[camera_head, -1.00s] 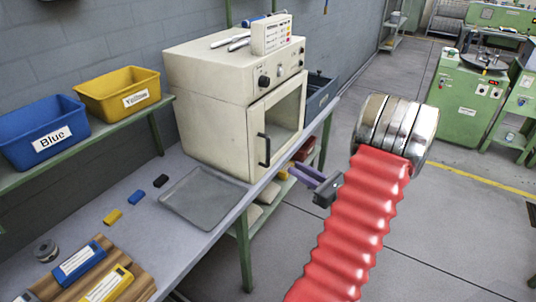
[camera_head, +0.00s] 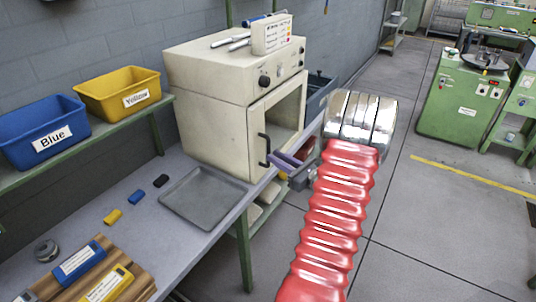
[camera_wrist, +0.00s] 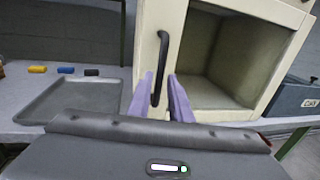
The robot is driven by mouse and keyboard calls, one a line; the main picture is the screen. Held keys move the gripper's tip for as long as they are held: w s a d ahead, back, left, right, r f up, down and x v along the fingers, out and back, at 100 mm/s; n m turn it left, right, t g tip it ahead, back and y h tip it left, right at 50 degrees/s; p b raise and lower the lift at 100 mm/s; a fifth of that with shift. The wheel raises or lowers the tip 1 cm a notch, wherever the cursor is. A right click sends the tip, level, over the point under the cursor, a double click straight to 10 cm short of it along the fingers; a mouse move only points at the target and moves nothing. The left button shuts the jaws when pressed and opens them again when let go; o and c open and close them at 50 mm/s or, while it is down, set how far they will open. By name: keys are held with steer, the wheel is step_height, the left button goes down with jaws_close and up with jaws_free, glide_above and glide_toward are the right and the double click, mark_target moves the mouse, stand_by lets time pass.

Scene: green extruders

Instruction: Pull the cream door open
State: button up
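The cream door (camera_head: 256,125) is the windowed front of the cream oven (camera_head: 205,105) on the bench, and it looks shut. Its black upright handle (camera_head: 265,150) is on the door's left side. In the wrist view the door (camera_wrist: 180,30) fills the upper middle, with the handle (camera_wrist: 162,58) in front of it. My gripper (camera_head: 284,162) has purple fingers and is at the handle's lower part. In the wrist view my gripper (camera_wrist: 160,92) is open, one finger on each side of the handle. I cannot tell whether either finger touches it.
Blue (camera_head: 40,130) and yellow (camera_head: 118,92) bins stand on the left shelf. Floor right of the bench is clear up to a green machine (camera_head: 465,100).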

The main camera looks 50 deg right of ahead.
mark_target(269, 164)
steer(key=shift+w+d, duration=0.2)
steer(key=shift+w, duration=1.95)
jaws_close()
steer(key=shift+a, duration=0.15)
steer(key=shift+s, duration=0.15)
